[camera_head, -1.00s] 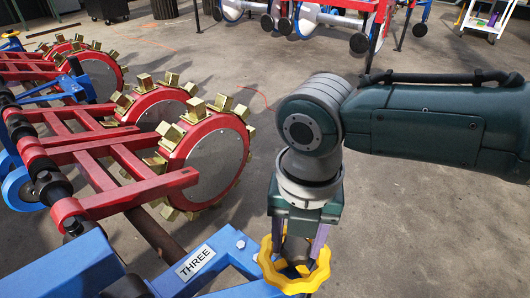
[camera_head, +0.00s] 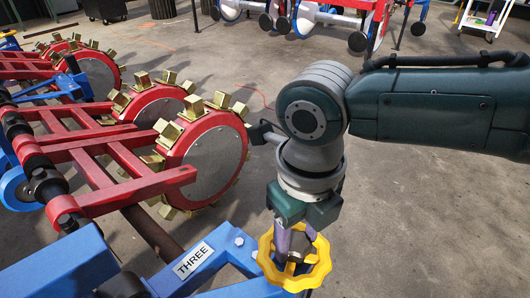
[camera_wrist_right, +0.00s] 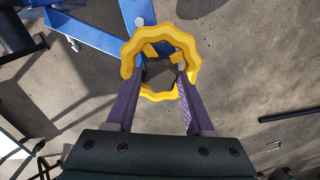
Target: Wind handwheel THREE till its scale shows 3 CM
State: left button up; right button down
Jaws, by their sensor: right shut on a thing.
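The yellow handwheel (camera_head: 267,266) has a lobed rim and sits at the lower middle, on the blue frame beside the plate reading THREE (camera_head: 194,260). My right gripper (camera_head: 297,247) points down onto the wheel from above, with its purple fingers inside the rim. It is shut on the wheel's middle part. The right wrist view shows the fingers (camera_wrist_right: 160,75) reaching into the ring of the handwheel (camera_wrist_right: 133,52), one on each side of its hub. No scale is readable in either view. My left gripper is not in view.
Red arms carry punch wheels (camera_head: 215,165) with brass blocks to the left of the handwheel. The blue frame (camera_head: 65,268) runs along the lower left. Another red and blue machine (camera_head: 335,18) stands at the back.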

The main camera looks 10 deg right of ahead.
aim_at(296, 242)
jog(key=shift+r, duration=0.1)
dwell(0.3)
jog(key=shift+c, duration=1.4)
grip_release()
notch_tip(296, 242, up, 10)
jog(key=p, duration=0.4)
jog(key=shift+p, duration=0.4)
